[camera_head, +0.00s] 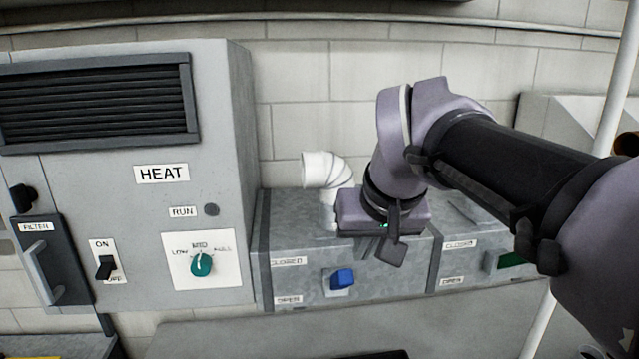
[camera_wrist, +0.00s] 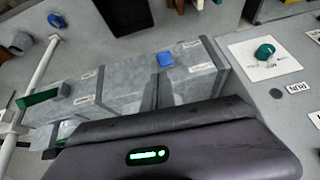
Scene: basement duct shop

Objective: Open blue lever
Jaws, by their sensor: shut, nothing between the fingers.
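The blue lever (camera_head: 342,279) sticks out from a small pale plate on the front of a grey metal duct (camera_head: 390,284). A CLOSED label (camera_head: 288,262) is up and left of it and an OPEN label (camera_head: 288,299) is down and left. It also shows in the wrist view as a blue block (camera_wrist: 165,59) on the duct. I cannot tell its exact setting between the labels. My gripper (camera_head: 390,252) is shut and empty. It points down, above and right of the lever, apart from it in the head view.
A green lever (camera_head: 508,260) with its own labels is on the duct to the right. A HEAT cabinet (camera_head: 215,120) with a teal knob (camera_head: 201,264) stands left. A white upright pole (camera_head: 612,90) is at right.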

